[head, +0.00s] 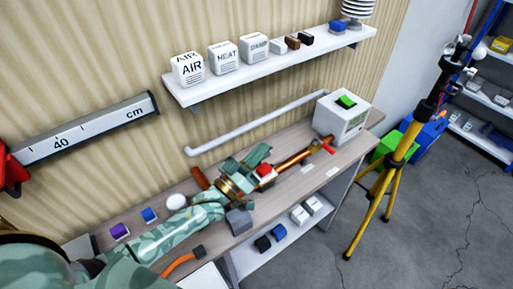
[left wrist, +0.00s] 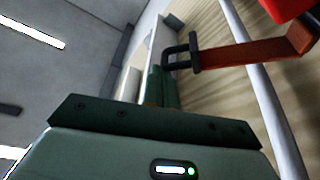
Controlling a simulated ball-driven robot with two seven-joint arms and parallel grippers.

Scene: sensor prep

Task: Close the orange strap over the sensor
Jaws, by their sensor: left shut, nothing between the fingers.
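In the left wrist view, an orange-brown strap (left wrist: 240,54) with a black loop at its end reaches in from the right, apart from my gripper body. A red block (left wrist: 292,8) sits by its upper end. In the head view, my left gripper (head: 246,164) is above the bench at the copper pipe (head: 290,162), shut and empty, beside a red block (head: 264,170) with a pale top, which may be the sensor. An orange-red piece (head: 200,178) shows left of the gripper; I cannot tell whether it is the strap. My arm hides part of the pipe. My right gripper is out of view.
A grey-white box with a green switch (head: 346,102) stands at the bench's far end. A white rail (head: 260,122) runs behind. Purple (head: 120,231) and blue (head: 149,215) blocks and a white ball (head: 176,202) lie near my arm. A shelf (head: 270,66) hangs above.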

